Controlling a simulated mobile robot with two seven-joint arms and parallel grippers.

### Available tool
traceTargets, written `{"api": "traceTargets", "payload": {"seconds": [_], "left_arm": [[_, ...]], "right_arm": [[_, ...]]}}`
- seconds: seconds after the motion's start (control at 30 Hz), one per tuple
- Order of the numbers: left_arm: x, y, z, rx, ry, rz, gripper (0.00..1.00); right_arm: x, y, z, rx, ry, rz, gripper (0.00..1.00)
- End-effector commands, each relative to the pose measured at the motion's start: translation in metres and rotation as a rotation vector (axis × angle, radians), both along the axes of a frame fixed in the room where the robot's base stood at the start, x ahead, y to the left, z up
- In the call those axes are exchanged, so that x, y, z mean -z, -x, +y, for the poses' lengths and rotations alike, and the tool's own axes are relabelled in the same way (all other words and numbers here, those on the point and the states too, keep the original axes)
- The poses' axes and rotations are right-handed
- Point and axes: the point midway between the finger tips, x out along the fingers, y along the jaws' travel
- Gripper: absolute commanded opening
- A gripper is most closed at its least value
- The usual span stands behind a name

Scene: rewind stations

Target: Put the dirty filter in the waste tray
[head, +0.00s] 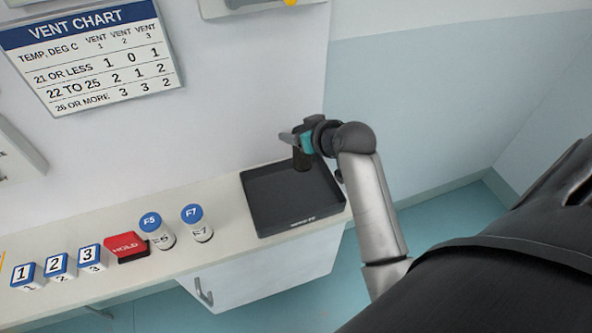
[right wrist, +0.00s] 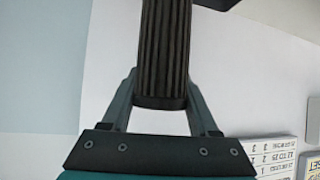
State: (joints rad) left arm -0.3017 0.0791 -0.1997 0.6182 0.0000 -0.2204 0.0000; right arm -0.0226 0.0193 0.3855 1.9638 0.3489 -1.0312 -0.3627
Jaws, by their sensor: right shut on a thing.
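The dirty filter (head: 302,160) is a dark, brown-black cylinder. In the right wrist view the filter (right wrist: 164,45) shows lengthwise ridges and a smooth dark end band. My right gripper (head: 298,140) is shut on it, with one finger on each side. The gripper holds the filter over the back part of the waste tray (head: 275,212), a shallow black tray on the counter with small pale lettering on its front rim. I cannot tell if the filter touches the tray floor. The visible tray floor is empty. My left gripper is not in view.
Left of the tray on the narrow counter (head: 225,255) stand two white canisters with blue caps (head: 192,213) (head: 150,221), a red HOLD block (head: 126,247) and numbered blocks (head: 57,266). A vent chart (head: 95,55) hangs on the wall behind.

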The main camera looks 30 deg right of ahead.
Motion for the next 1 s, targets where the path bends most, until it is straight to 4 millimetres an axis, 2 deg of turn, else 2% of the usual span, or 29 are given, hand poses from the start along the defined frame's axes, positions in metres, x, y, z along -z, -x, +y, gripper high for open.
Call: {"api": "traceTargets", "payload": {"seconds": [0.03, 0.1, 0.2, 0.3, 0.47, 0.7, 1.0], "left_arm": [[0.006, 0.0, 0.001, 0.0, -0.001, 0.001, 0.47], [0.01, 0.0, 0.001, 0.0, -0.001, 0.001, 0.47], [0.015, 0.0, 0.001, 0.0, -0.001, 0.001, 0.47], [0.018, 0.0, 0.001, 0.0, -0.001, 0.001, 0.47], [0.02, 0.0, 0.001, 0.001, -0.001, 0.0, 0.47], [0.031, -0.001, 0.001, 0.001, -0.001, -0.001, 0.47], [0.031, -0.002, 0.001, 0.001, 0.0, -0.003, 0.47]], "right_arm": [[0.018, 0.001, 0.001, 0.001, -0.005, 0.003, 0.0], [0.035, 0.0, 0.0, 0.001, -0.004, 0.002, 0.0], [0.057, 0.0, 0.0, 0.001, -0.003, 0.001, 0.0], [0.07, 0.0, 0.0, 0.0, -0.001, -0.001, 0.0], [0.082, 0.0, 0.0, -0.001, 0.0, -0.002, 0.0], [0.116, 0.0, 0.0, 0.0, -0.002, -0.002, 0.0], [0.119, -0.001, 0.0, 0.0, 0.0, -0.004, 0.0]]}}
